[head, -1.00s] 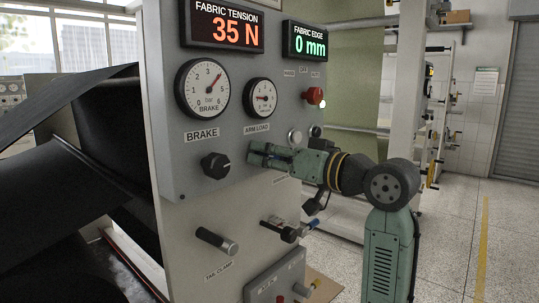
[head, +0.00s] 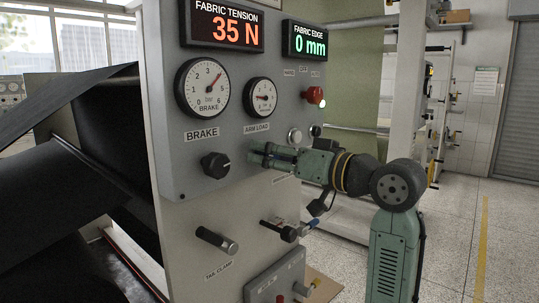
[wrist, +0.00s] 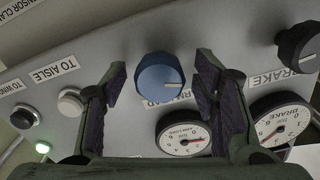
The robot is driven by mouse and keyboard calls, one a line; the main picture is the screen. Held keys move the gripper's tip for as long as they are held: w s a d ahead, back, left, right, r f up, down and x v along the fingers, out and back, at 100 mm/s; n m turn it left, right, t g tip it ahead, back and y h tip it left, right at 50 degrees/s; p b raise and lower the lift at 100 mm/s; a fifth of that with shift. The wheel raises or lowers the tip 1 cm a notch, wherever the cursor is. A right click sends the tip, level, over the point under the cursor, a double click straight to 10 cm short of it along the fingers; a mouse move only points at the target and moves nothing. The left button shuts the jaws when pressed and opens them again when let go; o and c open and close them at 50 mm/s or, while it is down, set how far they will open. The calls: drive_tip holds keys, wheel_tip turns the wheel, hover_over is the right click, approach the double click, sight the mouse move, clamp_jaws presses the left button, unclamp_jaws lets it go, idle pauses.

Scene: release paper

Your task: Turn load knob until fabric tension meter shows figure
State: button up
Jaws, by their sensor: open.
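The fabric tension meter (head: 228,36) is a red display reading 35 N at the top of the grey panel. The load knob (wrist: 160,78) is a blue round knob with a pale pointer line, beside the partly hidden arm load label. My gripper (wrist: 155,88) is open, with one dark-padded finger on each side of the knob in the wrist view. Gaps show between the pads and the knob. In the head view my gripper (head: 261,156) is at the panel under the arm load gauge (head: 261,97), hiding most or all of the knob.
The black brake knob (head: 216,165) sits left of my gripper, under the brake gauge (head: 203,87). A fabric edge display (head: 306,41) reads 0 mm. A red button (head: 314,95) is at upper right.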

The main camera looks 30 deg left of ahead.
drive_tip(key=s+d, duration=0.1)
drive_tip(key=d, duration=1)
drive_tip(key=shift+s, duration=0.25)
drive_tip(key=shift+d, duration=0.1)
